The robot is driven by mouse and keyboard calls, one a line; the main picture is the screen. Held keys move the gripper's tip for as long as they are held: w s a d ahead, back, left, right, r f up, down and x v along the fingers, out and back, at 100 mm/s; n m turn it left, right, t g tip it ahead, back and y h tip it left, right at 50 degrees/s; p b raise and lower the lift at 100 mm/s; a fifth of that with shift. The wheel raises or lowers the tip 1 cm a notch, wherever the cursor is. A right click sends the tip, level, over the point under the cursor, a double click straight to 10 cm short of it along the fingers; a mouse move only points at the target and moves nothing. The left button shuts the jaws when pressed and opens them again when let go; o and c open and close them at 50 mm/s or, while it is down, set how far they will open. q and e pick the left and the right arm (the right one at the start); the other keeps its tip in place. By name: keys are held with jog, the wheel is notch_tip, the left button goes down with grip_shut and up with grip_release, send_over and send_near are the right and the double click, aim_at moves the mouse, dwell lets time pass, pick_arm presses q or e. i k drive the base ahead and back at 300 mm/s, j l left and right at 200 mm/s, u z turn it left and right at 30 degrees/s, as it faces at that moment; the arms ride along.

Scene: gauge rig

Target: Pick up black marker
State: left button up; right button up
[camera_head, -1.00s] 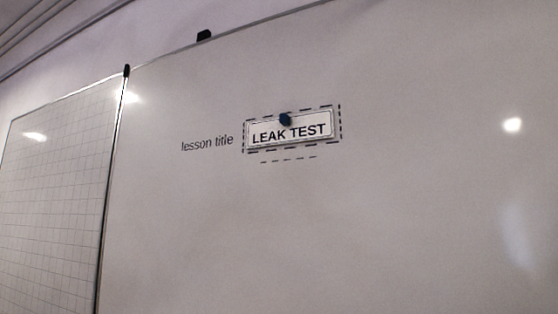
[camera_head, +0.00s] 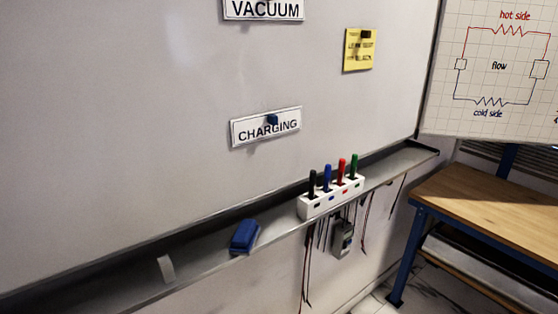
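The black marker (camera_head: 312,184) stands upright in the leftmost slot of a white holder (camera_head: 322,204). The holder sits on the tray ledge (camera_head: 210,262) below the whiteboard. A blue marker (camera_head: 327,177), a red marker (camera_head: 341,171) and a green marker (camera_head: 354,166) stand beside it in the same holder, to its right. The lower part of the black marker is hidden in the holder. Neither of my grippers shows in the head view.
A blue eraser (camera_head: 244,236) and a small pale piece (camera_head: 166,268) lie on the ledge, left of the holder. Cables and a grey device (camera_head: 343,238) hang below the ledge. A wooden-topped bench (camera_head: 495,203) stands at the right.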

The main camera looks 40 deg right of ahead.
aim_at(313, 173)
jog(key=z, duration=1.5)
